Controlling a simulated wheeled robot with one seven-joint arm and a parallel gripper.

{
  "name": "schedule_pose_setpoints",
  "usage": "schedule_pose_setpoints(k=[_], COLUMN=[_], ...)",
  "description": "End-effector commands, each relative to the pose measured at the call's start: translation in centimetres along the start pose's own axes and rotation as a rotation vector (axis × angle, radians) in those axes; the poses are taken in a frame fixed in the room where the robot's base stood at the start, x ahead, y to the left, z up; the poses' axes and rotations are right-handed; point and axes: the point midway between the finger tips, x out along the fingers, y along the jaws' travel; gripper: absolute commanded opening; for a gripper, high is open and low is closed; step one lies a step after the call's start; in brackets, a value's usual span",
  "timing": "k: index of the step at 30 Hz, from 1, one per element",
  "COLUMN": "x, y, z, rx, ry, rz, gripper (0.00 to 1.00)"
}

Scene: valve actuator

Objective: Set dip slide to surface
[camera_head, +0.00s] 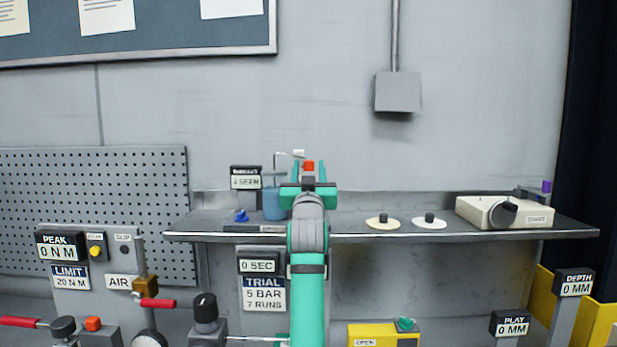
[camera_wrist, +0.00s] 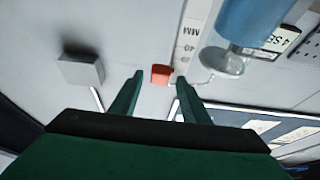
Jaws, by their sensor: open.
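A small red-orange block (camera_head: 308,166), which looks like the dip slide, shows between my gripper's fingertips (camera_head: 309,170) in the head view. A pale scale strip marked MM and 40 (camera_wrist: 190,38) runs beside the block. A blue cylinder (camera_head: 273,204) stands on the shelf left of my gripper; it also shows in the wrist view (camera_wrist: 250,18). My arm hides the shelf behind it.
A grey shelf (camera_head: 375,232) carries two round discs (camera_head: 383,223) (camera_head: 429,222) and a beige chart box (camera_head: 500,213) on the right. A dark "4 SEEN" display (camera_head: 245,178) stands left of the cylinder. A thin bent rod (camera_head: 284,154) rises near my fingers.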

Motion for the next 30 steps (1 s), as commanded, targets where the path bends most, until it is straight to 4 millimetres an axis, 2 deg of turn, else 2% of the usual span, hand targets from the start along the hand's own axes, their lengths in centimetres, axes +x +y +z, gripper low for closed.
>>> schedule_pose_setpoints(k=[5, 18, 24, 30], x=[-1.9, -9.1, -10.4, -10.6], y=[0.0, -0.1, -0.1, -0.1], z=[0.1, 0.0, -0.1, -0.1], rx=[0.0, 0.0, 0.0, 0.0], ry=[0.001, 0.002, 0.002, 0.002], rz=[0.0, -0.001, -0.001, -0.001], gripper=[0.42, 0.42, 0.42, 0.42])
